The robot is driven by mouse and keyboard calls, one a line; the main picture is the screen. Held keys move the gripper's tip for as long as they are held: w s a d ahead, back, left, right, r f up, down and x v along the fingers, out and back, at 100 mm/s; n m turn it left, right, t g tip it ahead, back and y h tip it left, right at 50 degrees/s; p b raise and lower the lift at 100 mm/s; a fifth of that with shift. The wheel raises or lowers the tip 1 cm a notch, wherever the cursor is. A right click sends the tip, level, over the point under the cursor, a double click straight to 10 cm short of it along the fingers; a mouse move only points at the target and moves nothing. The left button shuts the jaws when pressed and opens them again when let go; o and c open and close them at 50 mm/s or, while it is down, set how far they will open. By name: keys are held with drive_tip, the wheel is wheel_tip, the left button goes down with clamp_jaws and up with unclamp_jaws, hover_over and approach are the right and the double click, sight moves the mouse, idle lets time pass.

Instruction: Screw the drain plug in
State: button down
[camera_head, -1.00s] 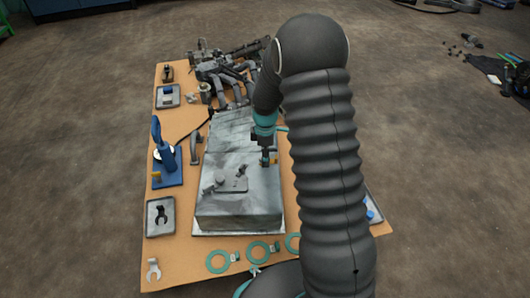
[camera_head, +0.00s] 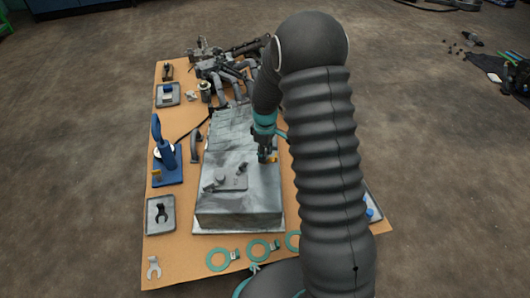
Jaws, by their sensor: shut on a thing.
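A large grey metal housing (camera_head: 240,207) lies on the tan board, with a small plate and fittings (camera_head: 231,180) on its top. My gripper (camera_head: 266,158) points down at the right part of the housing's top. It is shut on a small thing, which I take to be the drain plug. A bit of yellow-orange (camera_head: 274,160) shows at the right of the fingertips; I cannot tell if it is the plug or a fitting. The fingers hide the plug's hole and thread, so I cannot tell how deep it sits.
Dark linkage parts (camera_head: 225,75) crowd the back. My arm covers the right side.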

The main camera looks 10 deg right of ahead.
drive_tip(key=shift+m, duration=0.4)
drive_tip(key=m, duration=0.5)
drive_tip(key=shift+a+m, duration=0.1)
drive_tip(key=shift+m, duration=0.3)
drive_tip(key=shift+s+m, duration=0.1)
drive_tip(key=shift+m, duration=0.2)
drive_tip(key=m, duration=0.5)
drive_tip(key=shift+a+f, duration=0.1)
drive_tip(key=c, duration=0.9)
unclamp_jaws()
